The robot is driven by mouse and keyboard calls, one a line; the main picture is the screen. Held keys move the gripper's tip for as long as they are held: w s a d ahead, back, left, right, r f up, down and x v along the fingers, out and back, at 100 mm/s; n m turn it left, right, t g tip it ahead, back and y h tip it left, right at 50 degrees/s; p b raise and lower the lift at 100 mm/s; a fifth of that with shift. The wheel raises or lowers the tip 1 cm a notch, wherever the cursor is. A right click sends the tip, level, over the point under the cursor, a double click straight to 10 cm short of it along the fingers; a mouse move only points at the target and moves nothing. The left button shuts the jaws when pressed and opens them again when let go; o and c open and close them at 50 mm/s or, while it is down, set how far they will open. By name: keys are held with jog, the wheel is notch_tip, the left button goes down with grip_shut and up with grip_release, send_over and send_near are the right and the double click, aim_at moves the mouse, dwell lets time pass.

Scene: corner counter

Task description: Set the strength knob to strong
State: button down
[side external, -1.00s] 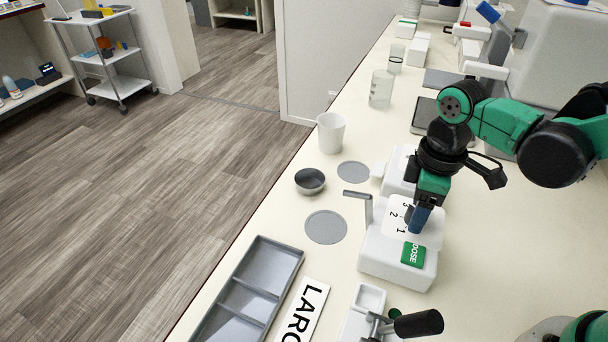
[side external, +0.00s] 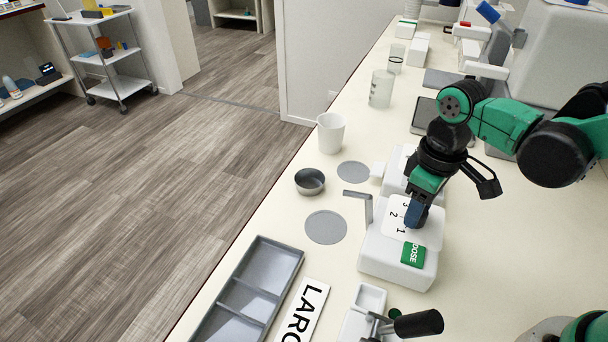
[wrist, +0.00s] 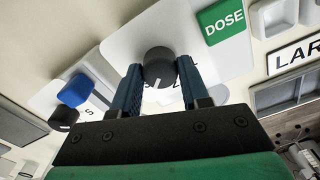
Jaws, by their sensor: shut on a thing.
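My gripper (side external: 415,216) points down at the sloped face of a white dosing machine (side external: 385,262), over a white plate (side external: 430,235) marked 1, 2 and 3. In the wrist view my gripper (wrist: 160,78) is shut on a dark round knob (wrist: 158,62), one finger on each side. A pale pointer line shows on the knob's near edge, toward the bottom of the picture. No word for strength is legible by this knob, and the fingers partly cover the plate's marks. In the side view the fingers hide the knob.
A green DOSE button (side external: 413,254) is beside the plate. A neighbouring white machine has a blue knob (wrist: 75,90) and a black knob (wrist: 63,119). A metal bowl (side external: 310,181), a white cup (side external: 331,132), a grey tray (side external: 228,315) and a black-handled lever (side external: 418,323) stand nearby.

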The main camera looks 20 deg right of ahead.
jog(key=shift+m, duration=1)
jog(key=shift+c, duration=2.1)
grip_release()
jog(key=shift+r, duration=2.8)
